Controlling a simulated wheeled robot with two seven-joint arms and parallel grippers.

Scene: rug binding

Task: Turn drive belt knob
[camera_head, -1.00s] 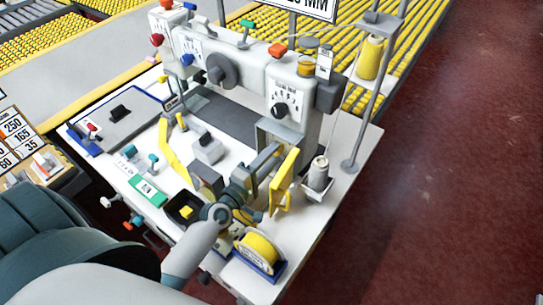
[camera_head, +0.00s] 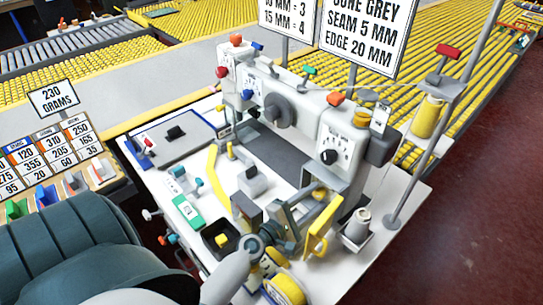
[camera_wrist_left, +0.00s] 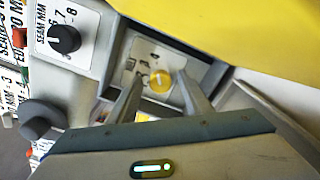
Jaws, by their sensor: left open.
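The wrist view shows a round yellow knob (camera_wrist_left: 160,81) on a pale plate with small dark marks, inside a grey-framed recess of the sewing machine. I take it for the drive belt knob. My left gripper (camera_wrist_left: 158,72) is open, its two fingers reaching into the recess on either side of the knob. I cannot tell whether they touch it. In the head view my left gripper (camera_head: 293,228) is at the machine's near right end, beside an open yellow cover (camera_head: 322,224). My right gripper is not in view.
A black numbered dial (camera_wrist_left: 65,39) is close to the recess. A thread cone (camera_head: 358,224) stands right of the yellow cover, and a yellow tape roll (camera_head: 286,290) is at the table's front edge. A thread stand pole (camera_head: 440,120) rises at the right.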

